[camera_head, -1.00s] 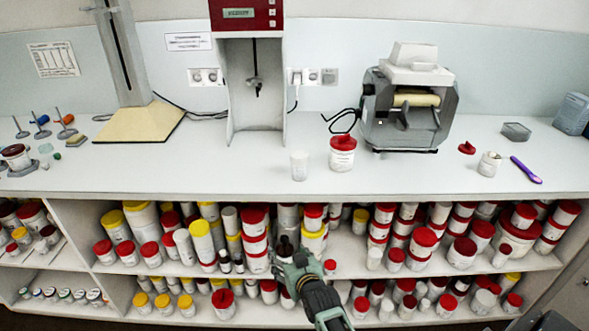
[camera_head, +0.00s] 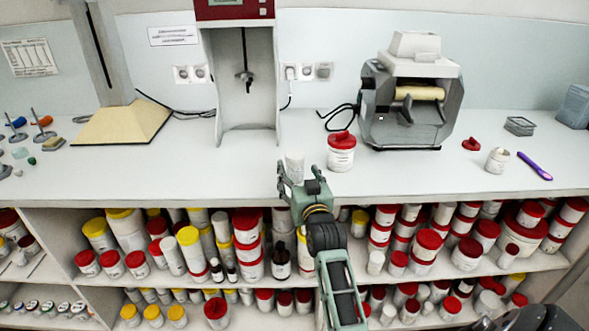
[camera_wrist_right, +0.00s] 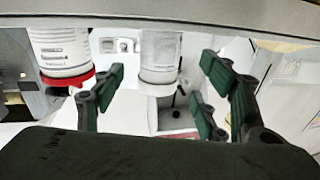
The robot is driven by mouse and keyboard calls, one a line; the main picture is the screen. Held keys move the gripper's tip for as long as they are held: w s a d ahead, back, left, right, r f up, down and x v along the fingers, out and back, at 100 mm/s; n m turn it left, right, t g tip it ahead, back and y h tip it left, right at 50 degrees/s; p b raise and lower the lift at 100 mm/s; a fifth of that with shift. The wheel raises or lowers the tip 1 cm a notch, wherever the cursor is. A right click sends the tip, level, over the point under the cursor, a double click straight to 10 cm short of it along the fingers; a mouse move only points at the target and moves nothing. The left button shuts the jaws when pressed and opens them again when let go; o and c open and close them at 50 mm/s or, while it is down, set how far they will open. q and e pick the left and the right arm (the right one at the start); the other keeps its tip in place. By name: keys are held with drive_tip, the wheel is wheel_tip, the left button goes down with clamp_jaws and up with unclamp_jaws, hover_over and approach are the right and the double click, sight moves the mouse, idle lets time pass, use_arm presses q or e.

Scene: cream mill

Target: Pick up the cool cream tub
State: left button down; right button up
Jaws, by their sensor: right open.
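A small white tub (camera_head: 294,160) stands upright on the counter near its front edge, partly hidden behind my right gripper. My right gripper (camera_head: 300,182) is open and empty at the counter's front edge, just short of this tub. In the right wrist view, which looks upside down, the white tub (camera_wrist_right: 160,55) appears between and beyond the open fingers of the right gripper (camera_wrist_right: 160,90). No contact is visible. I cannot read its label, so I cannot confirm it is the cool cream. My left gripper is not in view.
A white tub with a red lid (camera_head: 341,155) stands close on the right, also in the wrist view (camera_wrist_right: 60,50). A grey roller mill (camera_head: 408,110) and a red-topped machine (camera_head: 235,12) stand behind. The counter (camera_head: 230,180) left of the tub is clear. Crowded shelves lie below.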

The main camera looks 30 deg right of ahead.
sight(297, 168)
drive_tip(key=b+x, duration=0.3)
drive_tip(key=x, duration=0.1)
drive_tip(key=shift+w+d, duration=0.15)
drive_tip(key=shift+w, duration=0.05)
drive_tip(key=shift+w+d+r, duration=0.15)
drive_tip(key=shift+w, duration=0.3)
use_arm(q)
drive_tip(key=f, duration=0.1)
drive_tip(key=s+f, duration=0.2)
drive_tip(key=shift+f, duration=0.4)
use_arm(e)
drive_tip(key=shift+r, duration=0.1)
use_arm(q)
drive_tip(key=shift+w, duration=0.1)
use_arm(e)
drive_tip(key=shift+c, duration=0.3)
drive_tip(key=shift+c, duration=0.9)
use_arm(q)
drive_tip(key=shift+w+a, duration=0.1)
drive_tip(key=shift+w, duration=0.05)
use_arm(e)
drive_tip(key=c, duration=1.1)
